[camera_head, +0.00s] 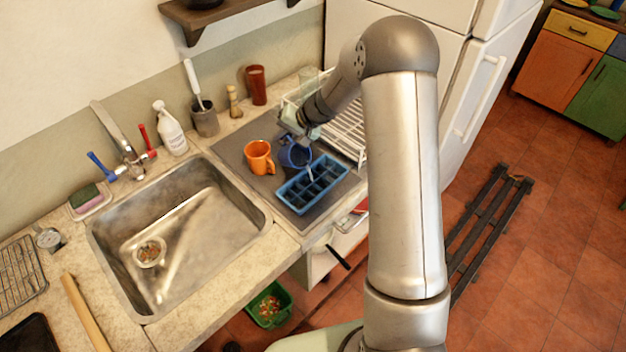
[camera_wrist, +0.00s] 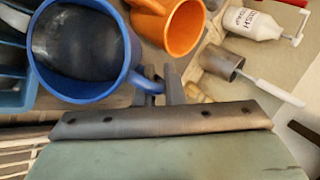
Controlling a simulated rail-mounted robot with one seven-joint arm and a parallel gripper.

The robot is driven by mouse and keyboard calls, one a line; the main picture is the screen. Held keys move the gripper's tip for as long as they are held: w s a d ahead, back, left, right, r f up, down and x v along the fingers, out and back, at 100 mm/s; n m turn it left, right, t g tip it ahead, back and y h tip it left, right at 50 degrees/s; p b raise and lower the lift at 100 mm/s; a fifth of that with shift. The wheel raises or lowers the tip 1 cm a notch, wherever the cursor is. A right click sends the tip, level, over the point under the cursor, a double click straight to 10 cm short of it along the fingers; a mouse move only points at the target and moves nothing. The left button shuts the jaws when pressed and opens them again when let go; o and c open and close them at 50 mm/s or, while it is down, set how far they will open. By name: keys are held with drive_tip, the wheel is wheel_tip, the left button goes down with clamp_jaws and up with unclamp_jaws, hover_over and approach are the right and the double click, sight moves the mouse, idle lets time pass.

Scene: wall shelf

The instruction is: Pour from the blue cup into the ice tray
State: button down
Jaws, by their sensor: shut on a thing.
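The blue cup (camera_head: 294,157) is tilted at the back edge of the blue ice tray (camera_head: 290,198), with its mouth toward the tray. A thin pale streak, looking like liquid, runs from its rim down to the tray compartments. My gripper (camera_head: 298,136) comes from behind and above the cup. In the wrist view my gripper (camera_wrist: 162,88) is shut on the handle of the blue cup (camera_wrist: 133,45), and the cup's interior looks dark. Part of the ice tray (camera_wrist: 14,98) shows at the left edge there. The liquid level in the compartments is too small to tell.
An orange mug (camera_head: 259,157) stands close left of the blue cup, also in the wrist view (camera_wrist: 184,30). A white dish rack (camera_head: 347,132) is at the right. The sink (camera_head: 180,240) lies left of the grey mat (camera_head: 232,150).

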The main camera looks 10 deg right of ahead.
drive_tip(key=shift+s+d+r+t+y+b, duration=0.15)
drive_tip(key=shift+s+r+t+y+b, duration=0.15)
drive_tip(key=shift+r+t+y+b, duration=0.15)
drive_tip(key=shift+r, duration=0.1)
drive_tip(key=shift+s+t+b, duration=0.1)
drive_tip(key=shift+t+b, duration=0.15)
drive_tip(key=shift+b, duration=0.45)
drive_tip(key=shift+s+d+r+y+b, duration=0.15)
drive_tip(key=shift+r+y+b, duration=0.1)
drive_tip(key=shift+b, duration=0.25)
